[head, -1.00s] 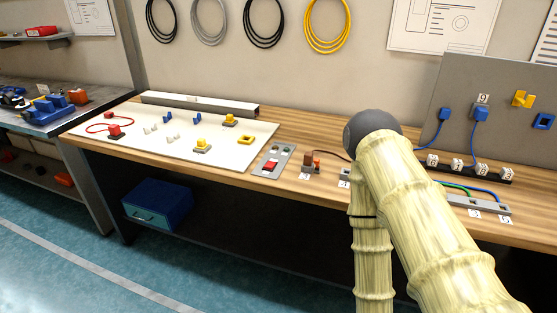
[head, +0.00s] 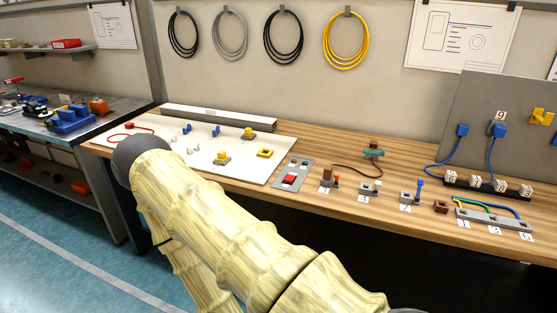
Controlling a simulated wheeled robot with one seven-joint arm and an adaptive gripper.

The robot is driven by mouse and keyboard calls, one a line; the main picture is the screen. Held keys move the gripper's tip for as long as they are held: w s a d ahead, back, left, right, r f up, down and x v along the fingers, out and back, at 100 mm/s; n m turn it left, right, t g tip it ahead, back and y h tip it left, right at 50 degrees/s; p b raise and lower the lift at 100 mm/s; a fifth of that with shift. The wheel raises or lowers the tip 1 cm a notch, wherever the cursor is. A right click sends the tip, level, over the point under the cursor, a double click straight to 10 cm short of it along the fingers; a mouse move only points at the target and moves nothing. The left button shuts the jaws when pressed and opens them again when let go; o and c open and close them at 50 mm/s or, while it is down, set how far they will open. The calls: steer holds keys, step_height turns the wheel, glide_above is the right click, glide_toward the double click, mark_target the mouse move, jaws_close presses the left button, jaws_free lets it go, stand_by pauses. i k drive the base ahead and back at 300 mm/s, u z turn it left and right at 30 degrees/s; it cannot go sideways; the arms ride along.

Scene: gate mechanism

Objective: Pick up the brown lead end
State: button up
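A brown lead (head: 355,170) curves over the wooden bench in the head view. It runs from near a teal-topped piece (head: 374,153) towards a small grey holder with a brown block (head: 327,186) and an orange piece. Another brown block (head: 441,206) sits further right, beside the grey strip. I cannot tell which brown block, if either, is the lead's end. My arm crosses the lower left of the head view, but my gripper is not visible.
The wooden bench (head: 400,235) carries a white board (head: 225,175) with yellow and blue parts. A red-switch panel (head: 291,174), small grey holders (head: 370,190), and a grey socket strip (head: 495,218) with coloured wires line the bench. An upright grey panel (head: 510,120) stands at right.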

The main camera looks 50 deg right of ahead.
mark_target(328, 171)
steer(key=u, duration=0.05)
steer(key=i, duration=3.35)
steer(key=z, duration=3.7)
